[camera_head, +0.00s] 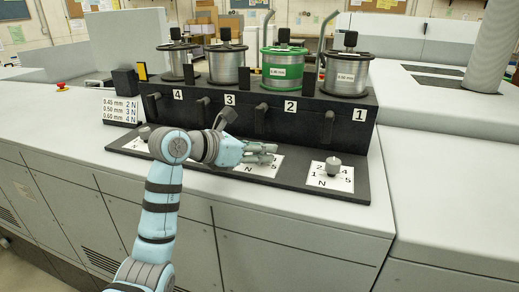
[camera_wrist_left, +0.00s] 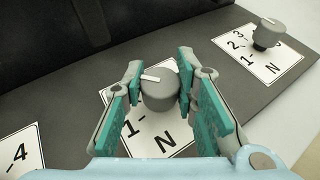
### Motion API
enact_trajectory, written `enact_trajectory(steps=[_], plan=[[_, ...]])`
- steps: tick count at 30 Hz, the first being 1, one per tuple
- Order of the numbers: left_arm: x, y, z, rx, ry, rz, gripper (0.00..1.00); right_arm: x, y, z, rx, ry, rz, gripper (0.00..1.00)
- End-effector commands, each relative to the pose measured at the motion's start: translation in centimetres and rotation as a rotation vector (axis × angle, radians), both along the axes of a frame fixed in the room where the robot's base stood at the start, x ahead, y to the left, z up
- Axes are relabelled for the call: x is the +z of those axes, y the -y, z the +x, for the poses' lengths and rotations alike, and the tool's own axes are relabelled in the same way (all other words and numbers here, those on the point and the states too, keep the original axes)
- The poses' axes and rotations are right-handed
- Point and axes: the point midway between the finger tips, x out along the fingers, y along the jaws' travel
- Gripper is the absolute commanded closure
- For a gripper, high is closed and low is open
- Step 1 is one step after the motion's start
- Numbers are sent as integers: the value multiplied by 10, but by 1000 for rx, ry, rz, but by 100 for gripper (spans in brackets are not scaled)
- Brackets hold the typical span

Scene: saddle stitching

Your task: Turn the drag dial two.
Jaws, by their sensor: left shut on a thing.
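Drag dial two is a grey round knob (camera_wrist_left: 160,92) with a white pointer mark, on a white number card (camera_wrist_left: 158,138) showing 1 and N. My left gripper (camera_wrist_left: 158,100) has its two teal-padded fingers around the knob, one on each side. The pointer mark lies toward the upper left; the number it points at is hidden by the fingers. In the head view my left gripper (camera_head: 274,153) reaches over the card (camera_head: 262,168) below post 2 and hides the knob. My right gripper is not in view.
Dial one (camera_head: 333,167) stands to the right on its own card. Dial four (camera_head: 144,133) is at the far left. A green spool (camera_head: 282,68) sits above number 2, with grey spools beside it. A chart (camera_head: 121,106) lists wire sizes and newtons. Tension posts project from the black stand.

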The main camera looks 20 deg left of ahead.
Motion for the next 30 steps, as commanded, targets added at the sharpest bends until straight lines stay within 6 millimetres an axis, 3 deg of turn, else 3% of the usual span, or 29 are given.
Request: enact_trajectory(steps=[4, 12, 13, 17, 26, 30], plan=[[3, 1, -1, 101, -2, 1, 100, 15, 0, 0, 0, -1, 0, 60], [1, 0, 0, 125, 0, 0, 100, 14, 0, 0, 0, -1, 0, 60], [1, 0, 0, 124, 0, 0, 72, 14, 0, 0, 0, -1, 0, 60], [1, 0, 0, 123, 0, 0, 53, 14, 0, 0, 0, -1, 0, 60], [1, -1, -1, 123, -1, 1, 53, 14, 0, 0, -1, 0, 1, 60], [8, -10, -15, 125, 3, 2, 53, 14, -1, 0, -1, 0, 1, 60]])
